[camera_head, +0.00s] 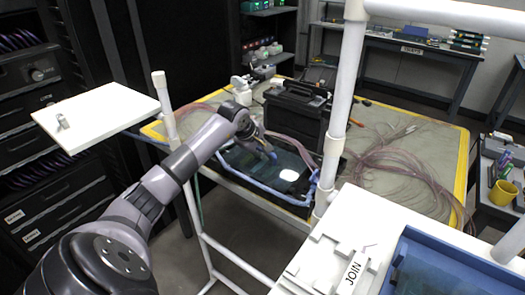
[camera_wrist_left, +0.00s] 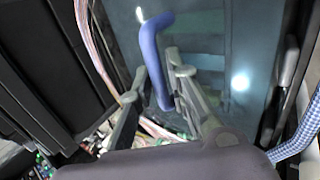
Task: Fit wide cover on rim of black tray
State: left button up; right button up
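The wide cover (camera_head: 262,163) is a dark, glossy, see-through panel with a bright reflection, lying over the black tray at the table's near edge. The cover's panel also fills the upper middle of the left wrist view (camera_wrist_left: 215,60). A blue bar handle (camera_wrist_left: 150,48) stands up from it. My left gripper (camera_head: 268,152) is at this handle. In the left wrist view its fingers (camera_wrist_left: 157,68) lie on both sides of the handle and appear closed on it. The tray's rim is mostly hidden, so I cannot tell whether the cover is seated. My right gripper is not in view.
A black case (camera_head: 296,115) stands just behind the cover. Pink tubing (camera_head: 405,165) lies coiled on the yellow-edged table (camera_head: 445,130). A white post (camera_head: 342,95) rises at the right. A white panel (camera_head: 98,112) is at the left, and a white JOIN board (camera_head: 335,235) is in front.

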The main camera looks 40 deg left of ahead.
pick_arm(q)
jog(key=shift+o, duration=1.1)
jog(key=shift+r, duration=0.1)
jog(key=shift+s+r+p, duration=0.1)
jog(key=shift+r+p, duration=0.15)
jog(key=shift+p, duration=0.1)
jog(key=p+v, duration=0.3)
jog(key=v, duration=0.8)
jog(key=shift+r, duration=0.25)
jog(key=shift+s, duration=0.15)
jog(key=shift+d, duration=0.1)
